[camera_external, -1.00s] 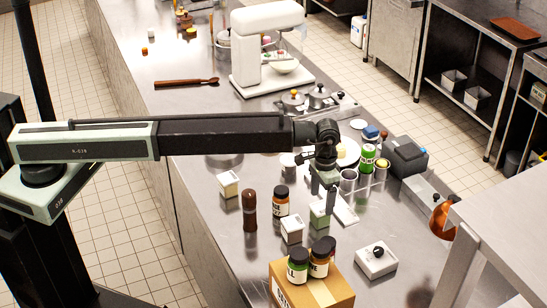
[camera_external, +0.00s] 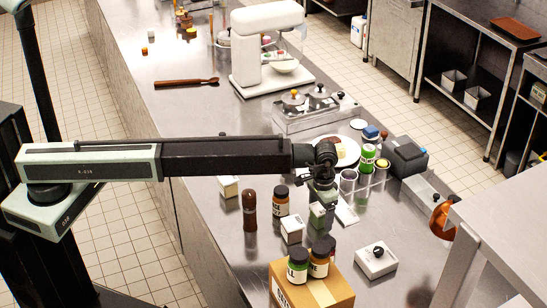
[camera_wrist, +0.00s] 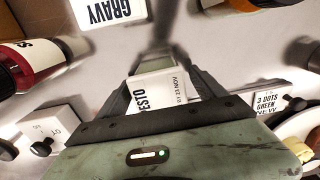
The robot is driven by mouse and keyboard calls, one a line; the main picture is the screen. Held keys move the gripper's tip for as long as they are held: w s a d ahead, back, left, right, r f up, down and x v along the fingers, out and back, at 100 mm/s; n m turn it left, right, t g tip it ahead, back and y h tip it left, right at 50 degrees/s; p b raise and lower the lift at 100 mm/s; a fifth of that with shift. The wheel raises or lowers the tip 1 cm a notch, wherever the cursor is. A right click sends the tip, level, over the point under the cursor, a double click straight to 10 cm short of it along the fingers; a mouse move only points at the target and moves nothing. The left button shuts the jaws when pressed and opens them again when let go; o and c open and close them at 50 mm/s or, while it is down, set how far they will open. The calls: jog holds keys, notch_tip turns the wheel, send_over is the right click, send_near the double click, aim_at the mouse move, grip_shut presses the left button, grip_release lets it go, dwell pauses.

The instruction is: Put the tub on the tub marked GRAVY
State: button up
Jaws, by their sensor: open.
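A white and pale green tub (camera_external: 317,219) stands on the steel counter. My gripper (camera_external: 321,208) is down around its upper part and hides some of it. In the wrist view the tub (camera_wrist: 160,88) sits between my open fingers (camera_wrist: 163,96); its label reads PESTO, partly hidden. The tub marked GRAVY (camera_wrist: 108,12) is at the top of the wrist view, cut off by the edge. It appears to be the white tub (camera_external: 292,231) just left of my gripper in the external view.
Another tub (camera_external: 228,187), a brown mill (camera_external: 249,212) and an amber jar (camera_external: 281,204) stand to the left. A white knob unit (camera_external: 376,262) is at right. A label card (camera_wrist: 270,103) lies close to my gripper.

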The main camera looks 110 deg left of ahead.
aim_at(321, 207)
grip_shut()
notch_tip(321, 207, up, 10)
jog(key=p, duration=1)
jog(key=shift+r+p, duration=0.2)
jog(key=shift+p, duration=0.15)
jog(key=shift+f, duration=0.15)
